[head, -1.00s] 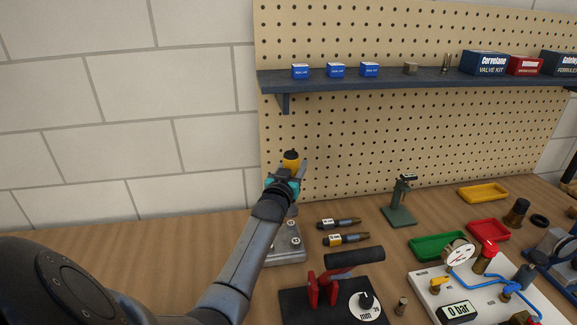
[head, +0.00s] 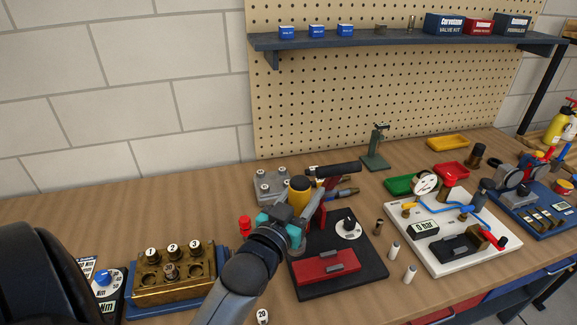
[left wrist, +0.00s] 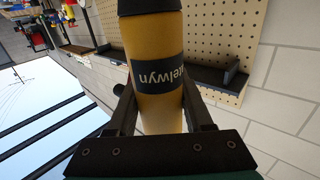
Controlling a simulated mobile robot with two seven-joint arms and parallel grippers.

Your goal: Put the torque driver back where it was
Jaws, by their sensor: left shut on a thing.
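The torque driver (head: 299,186) has a yellow handle with a black end. My left gripper (head: 300,207) is shut on this handle and holds it above the bench, in front of the grey block and near the black press base. In the left wrist view, the yellow handle (left wrist: 158,105) with a dark lettered band stands between the two fingers. The driver's lower end is hidden behind the gripper in the head view. A green stand (head: 375,160) with an upright post is at the back, empty as far as I can tell. My right gripper is not in view.
A grey block (head: 265,187) with bolts is behind my gripper. A black base (head: 360,270) with red parts and a dial is at the right. A brass block (head: 175,290) with numbered caps is at the left. A white test board (head: 480,262) stands farther right. Bench at back left is clear.

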